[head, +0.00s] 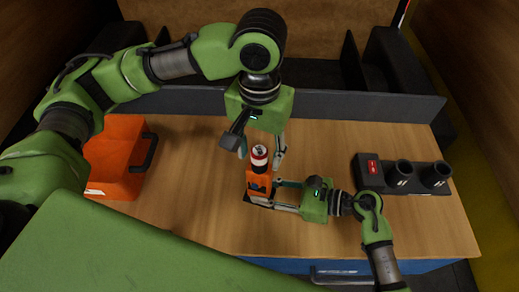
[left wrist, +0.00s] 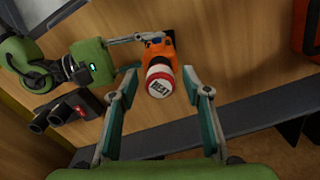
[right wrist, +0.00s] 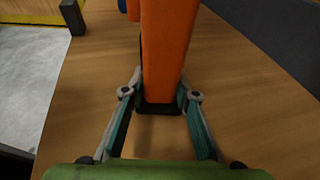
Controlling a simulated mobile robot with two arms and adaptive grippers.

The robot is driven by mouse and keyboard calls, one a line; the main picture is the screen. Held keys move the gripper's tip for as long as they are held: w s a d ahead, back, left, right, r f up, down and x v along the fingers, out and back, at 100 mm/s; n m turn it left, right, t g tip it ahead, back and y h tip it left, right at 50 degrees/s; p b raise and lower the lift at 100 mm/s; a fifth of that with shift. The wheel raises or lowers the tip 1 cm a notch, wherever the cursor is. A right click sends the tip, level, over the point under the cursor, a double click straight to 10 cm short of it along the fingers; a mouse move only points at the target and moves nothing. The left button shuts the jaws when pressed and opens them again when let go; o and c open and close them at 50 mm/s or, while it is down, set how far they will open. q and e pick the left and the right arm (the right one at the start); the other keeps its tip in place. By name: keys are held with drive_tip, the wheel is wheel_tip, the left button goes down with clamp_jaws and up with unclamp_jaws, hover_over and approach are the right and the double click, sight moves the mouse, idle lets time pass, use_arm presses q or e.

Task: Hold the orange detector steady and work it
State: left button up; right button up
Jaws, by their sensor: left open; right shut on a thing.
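The orange detector (head: 258,181) stands upright on the wooden table, with a red and white cap on top. Its orange body fills the upper middle of the right wrist view (right wrist: 168,45), its dark base near the table. My right gripper (head: 275,194) is shut on the detector's lower body from the right. My left gripper (head: 260,154) is open above, its fingers on either side of the cap and apart from it. In the left wrist view the lettered cap (left wrist: 160,85) lies between the open fingertips; some of the lettering is too small to read.
An orange case (head: 112,165) with a dark handle stands at the left of the table (head: 200,215). A black holder (head: 405,176) with two round cups and a red switch stands at the right. A grey barrier (head: 350,105) runs along the back edge.

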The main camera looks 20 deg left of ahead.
drive_tip(key=shift+s+f, duration=0.1)
drive_tip(key=shift+f, duration=0.05)
use_arm(q)
wheel_tip(320, 180, up, 12)
idle(0.4)
use_arm(e)
drive_tip(key=o, duration=0.9)
drive_tip(key=shift+d, duration=0.1)
